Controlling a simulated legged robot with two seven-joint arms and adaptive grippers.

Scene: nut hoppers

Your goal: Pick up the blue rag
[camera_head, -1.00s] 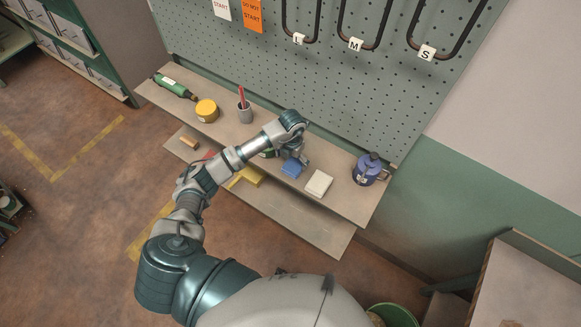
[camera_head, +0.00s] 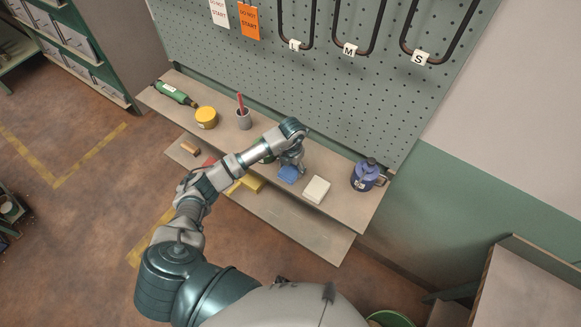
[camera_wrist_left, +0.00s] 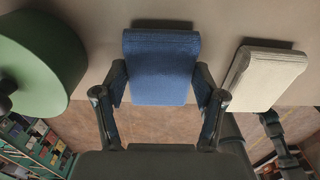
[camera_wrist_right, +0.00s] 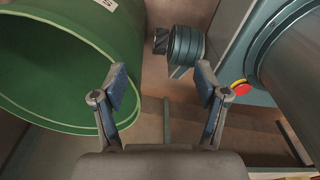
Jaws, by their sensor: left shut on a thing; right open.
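The blue rag (camera_head: 288,174) is a small folded block near the front edge of the upper shelf. My left gripper (camera_wrist_left: 161,88) is shut on the blue rag, with one finger against each side of it in the left wrist view (camera_wrist_left: 160,62). In the head view my left gripper (camera_head: 291,160) is over the rag and partly hides it. My right gripper (camera_wrist_right: 162,88) is open and empty in the right wrist view, with a green bin beside it. It does not show in the head view.
A white folded cloth (camera_head: 316,189) lies just right of the rag. A green round thing (camera_wrist_left: 42,58) is close left of the gripper. A pegboard (camera_head: 330,100) rises behind.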

